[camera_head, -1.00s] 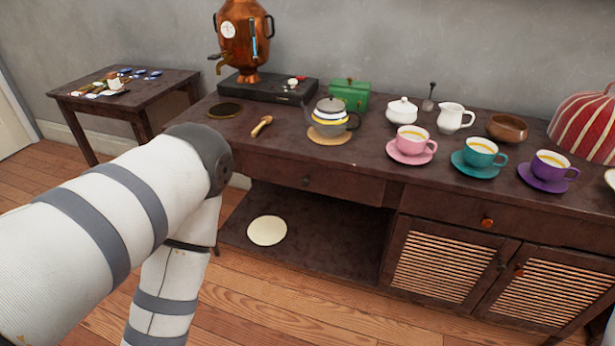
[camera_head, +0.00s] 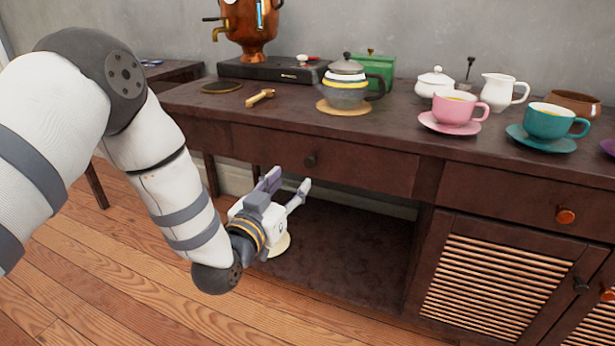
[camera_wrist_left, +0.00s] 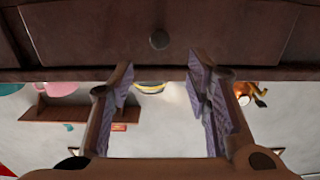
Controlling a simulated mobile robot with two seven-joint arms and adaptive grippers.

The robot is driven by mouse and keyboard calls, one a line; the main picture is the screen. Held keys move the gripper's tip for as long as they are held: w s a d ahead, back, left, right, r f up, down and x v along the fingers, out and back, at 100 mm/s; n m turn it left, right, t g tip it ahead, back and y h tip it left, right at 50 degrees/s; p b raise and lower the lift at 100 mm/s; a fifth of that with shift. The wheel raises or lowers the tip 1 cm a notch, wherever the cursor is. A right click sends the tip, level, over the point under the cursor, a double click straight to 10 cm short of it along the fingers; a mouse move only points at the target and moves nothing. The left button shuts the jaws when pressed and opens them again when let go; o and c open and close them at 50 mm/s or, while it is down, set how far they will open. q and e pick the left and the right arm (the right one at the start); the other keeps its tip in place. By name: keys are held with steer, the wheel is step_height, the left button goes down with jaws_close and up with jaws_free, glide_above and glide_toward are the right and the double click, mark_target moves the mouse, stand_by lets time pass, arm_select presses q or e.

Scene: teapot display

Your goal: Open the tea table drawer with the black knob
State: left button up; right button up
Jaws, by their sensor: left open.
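The drawer with the black knob is the left drawer front (camera_head: 380,172) of the dark tea table (camera_head: 400,130), and it is shut. Its round black knob (camera_head: 310,160) sits near the middle of the front. My left gripper (camera_head: 288,183) is open and empty, a little below and left of the knob in the head view, with its fingers pointing up toward the drawer. In the left wrist view the knob (camera_wrist_left: 160,40) shows beyond the fingertips, centred between the open fingers of the gripper (camera_wrist_left: 160,76), which do not touch it. My right gripper is not in view.
A second drawer with an orange knob (camera_head: 565,215) and slatted doors (camera_head: 495,275) are at the right. A teapot (camera_head: 345,88), a pink cup (camera_head: 453,109) and a teal cup (camera_head: 553,122) stand on top. The open shelf (camera_head: 340,255) lies below the drawer.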

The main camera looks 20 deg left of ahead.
mark_target(309, 163)
arm_select(q)
steer(key=w, duration=0.2)
steer(key=w+b, duration=0.1)
steer(key=w, duration=0.2)
steer(key=w+b, duration=0.1)
steer(key=w, duration=0.1)
steer(key=shift+w+f, duration=0.3)
steer(key=shift+w, duration=0.1)
steer(key=shift+w+r, duration=0.15)
steer(key=shift+w, duration=0.45)
jaws_close()
